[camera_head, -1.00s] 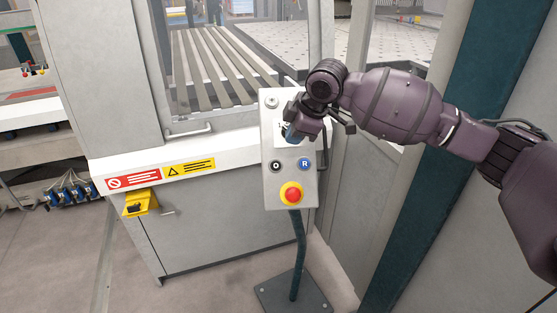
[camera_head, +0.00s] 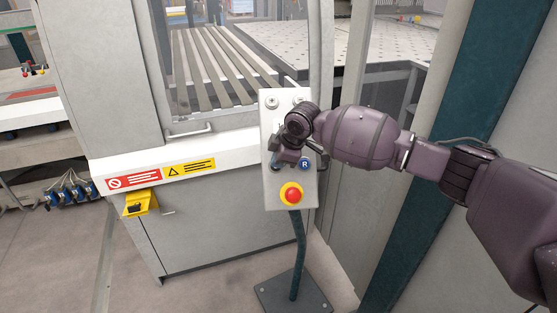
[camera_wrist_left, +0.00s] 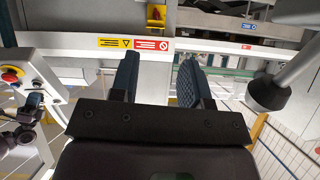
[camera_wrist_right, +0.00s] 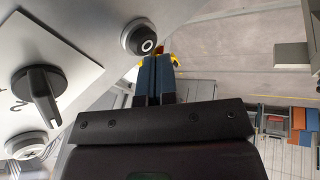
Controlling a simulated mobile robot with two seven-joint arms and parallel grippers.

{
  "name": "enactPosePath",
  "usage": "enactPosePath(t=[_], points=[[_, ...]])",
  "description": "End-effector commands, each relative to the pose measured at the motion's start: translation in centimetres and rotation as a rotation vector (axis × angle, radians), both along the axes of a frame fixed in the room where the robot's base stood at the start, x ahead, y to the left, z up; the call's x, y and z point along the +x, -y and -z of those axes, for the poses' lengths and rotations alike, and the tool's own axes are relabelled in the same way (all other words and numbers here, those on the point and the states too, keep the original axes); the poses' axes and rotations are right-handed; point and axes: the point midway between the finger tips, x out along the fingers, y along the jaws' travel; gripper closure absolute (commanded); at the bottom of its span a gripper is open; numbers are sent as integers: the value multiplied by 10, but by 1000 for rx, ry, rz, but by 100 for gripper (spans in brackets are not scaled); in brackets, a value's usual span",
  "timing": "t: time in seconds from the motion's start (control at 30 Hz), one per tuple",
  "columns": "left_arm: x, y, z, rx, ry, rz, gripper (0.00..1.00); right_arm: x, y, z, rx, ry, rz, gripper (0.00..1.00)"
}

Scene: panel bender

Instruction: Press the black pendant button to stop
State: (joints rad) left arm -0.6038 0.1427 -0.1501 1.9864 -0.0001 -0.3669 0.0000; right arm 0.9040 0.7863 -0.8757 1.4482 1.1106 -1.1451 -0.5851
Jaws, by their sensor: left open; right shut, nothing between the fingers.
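The grey control pendant (camera_head: 271,195) stands on a post in front of the machine. My right gripper (camera_head: 278,163) is in front of it and hides the black button in the head view. In the right wrist view, the black button (camera_wrist_right: 140,38), marked O, shows just beside my shut, empty right fingertips (camera_wrist_right: 158,62). Whether they touch it I cannot tell. The blue R button (camera_head: 304,164) is right of the gripper, and the red emergency stop (camera_head: 291,194) is below. My left gripper (camera_wrist_left: 157,75) is open and empty in its wrist view.
A black selector knob (camera_wrist_right: 40,95) and a white button (camera_wrist_right: 25,145) are on the pendant near my right gripper. The machine's window frame and white ledge (camera_head: 130,168) are behind and left. The pendant's base plate (camera_head: 275,293) is on the floor.

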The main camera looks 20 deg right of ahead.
Motion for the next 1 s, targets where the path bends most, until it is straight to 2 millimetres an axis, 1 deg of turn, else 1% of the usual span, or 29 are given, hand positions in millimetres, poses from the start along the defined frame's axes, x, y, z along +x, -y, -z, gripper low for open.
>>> enactPosePath(t=[0.1, 0.23, 0.67, 1.0], points=[[0, 0, 0, 0, -1, 0, 57, 7, 1, 4, 0, 0, 1, 100], [0, 0, 0, 0, -1, 0, 57, 11, 2, 7, 1, 1, 0, 100], [0, 0, 0, 0, -1, 0, 57, 12, 2, 9, 0, 1, 0, 100], [1, 0, 1, 0, 1, 0, 57, 26, 6, 21, -1, -1, 1, 100]])
